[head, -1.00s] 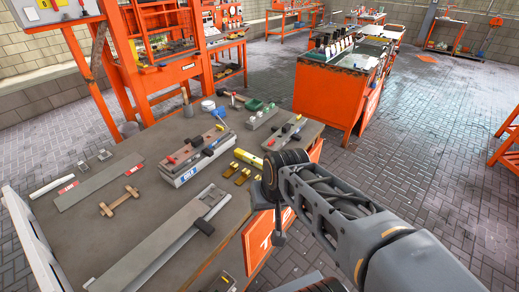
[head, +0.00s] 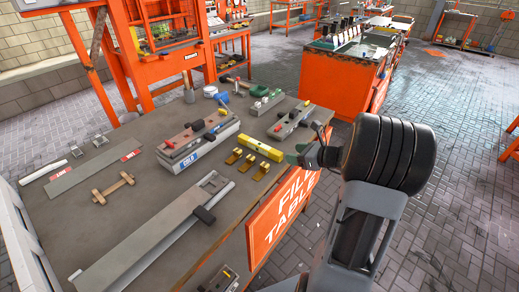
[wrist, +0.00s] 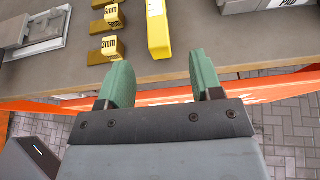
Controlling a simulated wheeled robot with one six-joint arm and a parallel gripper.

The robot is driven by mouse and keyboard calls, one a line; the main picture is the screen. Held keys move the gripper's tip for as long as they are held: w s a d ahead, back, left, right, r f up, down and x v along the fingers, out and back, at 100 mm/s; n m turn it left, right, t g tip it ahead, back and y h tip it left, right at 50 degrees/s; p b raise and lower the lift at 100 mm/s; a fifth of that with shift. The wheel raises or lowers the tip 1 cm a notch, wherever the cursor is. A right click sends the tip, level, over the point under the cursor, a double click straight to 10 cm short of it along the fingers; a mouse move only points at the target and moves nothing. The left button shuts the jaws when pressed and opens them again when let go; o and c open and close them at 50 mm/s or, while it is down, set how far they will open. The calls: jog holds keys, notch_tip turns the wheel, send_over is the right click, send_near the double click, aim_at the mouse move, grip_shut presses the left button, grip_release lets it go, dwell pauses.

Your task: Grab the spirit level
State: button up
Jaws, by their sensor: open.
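The spirit level is a yellow bar (head: 260,148) lying flat near the right edge of the table, behind the brass brackets. In the wrist view its near end (wrist: 157,32) shows at the top, in line with the gap between my fingers. My gripper (head: 297,156) has green fingers and is open and empty by the level's right end. In the wrist view the gripper (wrist: 160,62) reaches over the orange table edge, its fingertips beside the level's end in the picture. I cannot tell its height above the tabletop.
Several brass brackets (head: 252,163) stand just left of the level. A long grey bar (head: 150,235) lies in front. The orange table sign (head: 283,216) hangs below the edge.

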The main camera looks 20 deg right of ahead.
aim_at(276, 152)
jog(key=x, duration=0.9)
jog(key=shift+w+a+f, duration=0.15)
jog(key=shift+a, duration=0.2)
jog(key=c, duration=1.1)
